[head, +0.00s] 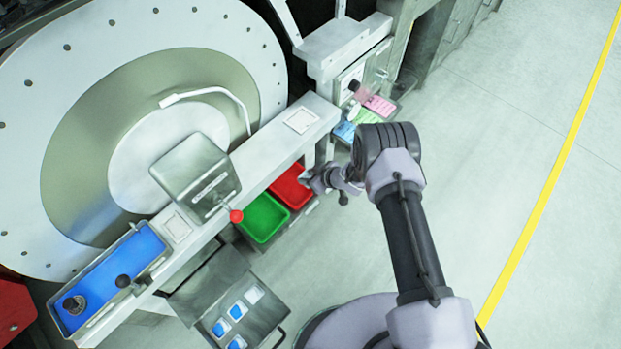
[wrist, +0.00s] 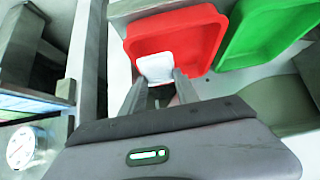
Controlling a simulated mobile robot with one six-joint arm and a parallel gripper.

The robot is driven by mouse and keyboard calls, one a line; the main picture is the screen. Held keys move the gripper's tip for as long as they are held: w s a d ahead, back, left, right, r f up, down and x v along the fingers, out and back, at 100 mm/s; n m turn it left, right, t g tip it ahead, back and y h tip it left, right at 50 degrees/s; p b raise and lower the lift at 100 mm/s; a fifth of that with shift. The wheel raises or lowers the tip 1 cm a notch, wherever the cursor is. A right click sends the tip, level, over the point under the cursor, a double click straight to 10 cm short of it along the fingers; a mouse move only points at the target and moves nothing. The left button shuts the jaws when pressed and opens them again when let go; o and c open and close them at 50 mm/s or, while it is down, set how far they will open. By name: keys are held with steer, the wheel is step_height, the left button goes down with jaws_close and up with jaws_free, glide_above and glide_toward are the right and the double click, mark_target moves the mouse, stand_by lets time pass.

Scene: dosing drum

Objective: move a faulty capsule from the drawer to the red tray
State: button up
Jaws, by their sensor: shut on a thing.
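My gripper (wrist: 160,88) is shut on a white capsule (wrist: 157,68), whose pale face shows just past the fingertips in the wrist view. The capsule appears in front of the red tray (wrist: 205,38); I cannot tell whether it touches the tray floor. In the head view my gripper (head: 318,181) is at the right edge of the red tray (head: 290,185), and the held capsule is hidden there. The open drawer (head: 265,325) at the bottom holds several blue-and-white capsules.
A green tray (head: 263,217) sits beside the red one. A grey box with a red-knobbed lever (head: 236,216) stands on the bench above. A blue tray (head: 90,300) with dark knobs is at lower left. Coloured cards (head: 378,106) lie behind my arm. The floor at right is clear.

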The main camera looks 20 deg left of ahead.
steer(key=o, duration=0.7)
steer(key=p+v, duration=0.7)
steer(key=v, duration=1)
steer(key=shift+s+r, duration=0.1)
steer(key=shift+r, duration=0.15)
